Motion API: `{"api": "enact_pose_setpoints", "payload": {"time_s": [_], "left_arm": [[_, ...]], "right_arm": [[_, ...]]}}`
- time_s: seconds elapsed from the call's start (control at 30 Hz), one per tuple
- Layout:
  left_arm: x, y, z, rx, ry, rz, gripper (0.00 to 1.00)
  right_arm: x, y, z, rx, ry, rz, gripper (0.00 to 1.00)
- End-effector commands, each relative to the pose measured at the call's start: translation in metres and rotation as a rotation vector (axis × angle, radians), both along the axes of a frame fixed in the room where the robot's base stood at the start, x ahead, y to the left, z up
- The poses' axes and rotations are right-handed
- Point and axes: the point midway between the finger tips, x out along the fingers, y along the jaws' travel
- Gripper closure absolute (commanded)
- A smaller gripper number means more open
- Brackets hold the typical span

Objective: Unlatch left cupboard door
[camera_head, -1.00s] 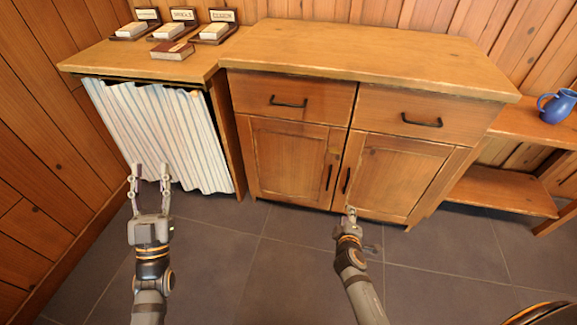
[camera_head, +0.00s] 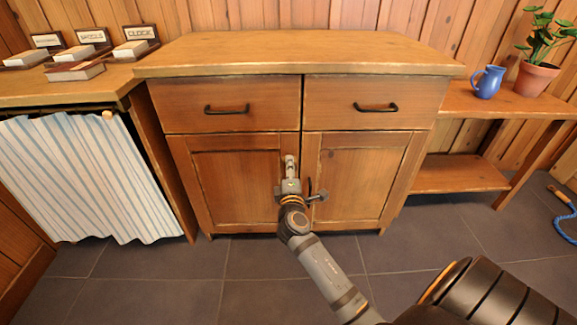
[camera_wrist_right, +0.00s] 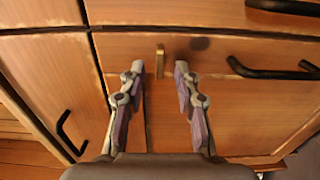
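The left cupboard door (camera_head: 230,180) is shut, flush beside the right door (camera_head: 365,180). In the right wrist view, a small upright brass latch piece (camera_wrist_right: 160,60) sits on the left door near its upper inner corner. My right gripper (camera_wrist_right: 158,78) is open, with one fingertip on each side of the latch and a gap to each. I cannot tell how far the tips are from the door. In the head view my right gripper (camera_head: 290,160) is in front of the left door's inner edge and hides the latch. My left gripper is not in view.
The left door's black handle (camera_wrist_right: 270,70) is close to the gripper. Two drawers with black handles (camera_head: 227,110) are above the doors, both shut. A striped curtain (camera_head: 90,175) hangs at left. A blue jug (camera_head: 489,82) and a potted plant (camera_head: 538,75) stand on the right shelf.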

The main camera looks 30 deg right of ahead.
Motion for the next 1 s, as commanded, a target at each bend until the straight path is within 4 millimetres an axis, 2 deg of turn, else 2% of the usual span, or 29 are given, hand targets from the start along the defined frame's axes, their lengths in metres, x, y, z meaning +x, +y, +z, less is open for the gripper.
{"api": "enact_pose_setpoints", "payload": {"time_s": [0.1,0.2,0.47,0.5,0.73,1.0], "left_arm": [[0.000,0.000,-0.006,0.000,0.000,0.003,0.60],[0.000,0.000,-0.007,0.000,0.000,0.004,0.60],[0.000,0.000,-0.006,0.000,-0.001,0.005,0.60],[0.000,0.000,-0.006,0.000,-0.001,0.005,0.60],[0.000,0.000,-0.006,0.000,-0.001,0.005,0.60],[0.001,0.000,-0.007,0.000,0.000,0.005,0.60]], "right_arm": [[0.015,-0.009,-0.001,-0.002,-0.001,0.001,0.68],[0.021,-0.013,-0.001,-0.001,-0.001,0.001,0.68],[0.023,-0.014,0.000,0.001,0.001,0.001,0.68],[0.023,-0.014,0.000,0.001,0.001,0.001,0.69],[0.023,-0.014,0.000,0.001,0.001,0.001,1.00],[0.022,-0.014,-0.001,0.003,-0.001,0.001,1.00]]}}
